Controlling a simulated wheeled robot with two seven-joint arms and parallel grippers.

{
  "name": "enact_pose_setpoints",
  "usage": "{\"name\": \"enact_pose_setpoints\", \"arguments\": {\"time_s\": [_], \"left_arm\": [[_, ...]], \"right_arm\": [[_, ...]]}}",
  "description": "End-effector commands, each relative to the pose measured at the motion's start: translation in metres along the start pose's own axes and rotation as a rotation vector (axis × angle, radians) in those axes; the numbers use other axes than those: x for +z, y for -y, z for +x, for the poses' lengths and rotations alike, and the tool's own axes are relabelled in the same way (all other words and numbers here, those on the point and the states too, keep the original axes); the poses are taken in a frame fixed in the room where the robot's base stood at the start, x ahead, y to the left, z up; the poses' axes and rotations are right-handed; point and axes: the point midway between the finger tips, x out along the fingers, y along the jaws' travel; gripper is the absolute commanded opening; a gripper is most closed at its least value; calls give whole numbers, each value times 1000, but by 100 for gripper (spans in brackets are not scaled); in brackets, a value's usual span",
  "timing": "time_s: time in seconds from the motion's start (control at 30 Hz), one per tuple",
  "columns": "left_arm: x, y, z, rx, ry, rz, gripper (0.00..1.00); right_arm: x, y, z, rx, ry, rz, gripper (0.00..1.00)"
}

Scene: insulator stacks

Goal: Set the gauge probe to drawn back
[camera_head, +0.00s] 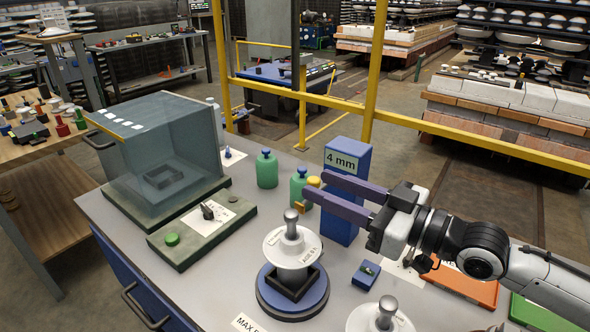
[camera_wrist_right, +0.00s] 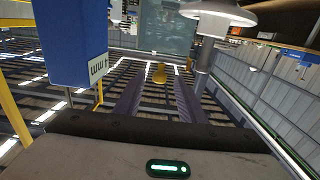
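A blue upright block (camera_head: 345,210) with a "4 mm" label stands on the grey bench; it also hangs at the left of the right wrist view (camera_wrist_right: 72,40). A small yellow knob (camera_head: 313,182) shows near my right fingertips; in the wrist view a yellow knob (camera_wrist_right: 158,74) sits ahead of and between the fingers. I cannot tell whether it is the gauge probe's end or how it joins the block. My right gripper (camera_head: 316,184) is open with long purple fingers, in front of the block; it also shows in the wrist view (camera_wrist_right: 157,95). My left gripper is out of view.
An insulator stack (camera_head: 293,248) stands on a round blue base (camera_head: 290,308) in front. Green bottles (camera_head: 267,170) are behind. A clear box (camera_head: 165,150) and a switch plate (camera_head: 205,225) are left. A small blue switch box (camera_head: 366,275) and an orange tray (camera_head: 460,285) lie near my arm.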

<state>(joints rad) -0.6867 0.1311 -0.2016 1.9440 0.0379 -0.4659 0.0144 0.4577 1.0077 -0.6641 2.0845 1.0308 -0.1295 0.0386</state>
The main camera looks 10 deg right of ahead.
Motion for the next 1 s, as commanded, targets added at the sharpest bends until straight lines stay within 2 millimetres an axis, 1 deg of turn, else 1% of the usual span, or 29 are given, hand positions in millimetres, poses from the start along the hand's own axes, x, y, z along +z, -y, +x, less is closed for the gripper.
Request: {"name": "enact_pose_setpoints", "arguments": {"time_s": [0.03,0.2,0.4,0.57,0.8,0.87,1.0], "left_arm": [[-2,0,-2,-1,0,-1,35],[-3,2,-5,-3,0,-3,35],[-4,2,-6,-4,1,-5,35],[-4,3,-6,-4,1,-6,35],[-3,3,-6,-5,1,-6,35],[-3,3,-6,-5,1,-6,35],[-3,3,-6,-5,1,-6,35]], "right_arm": [[-3,0,10,0,-5,4,37],[-2,0,39,0,-2,3,37],[-1,0,64,0,0,2,37],[1,0,71,0,2,0,37],[1,0,72,0,3,0,37],[1,0,72,0,3,0,28],[1,0,71,0,2,0,4]]}}
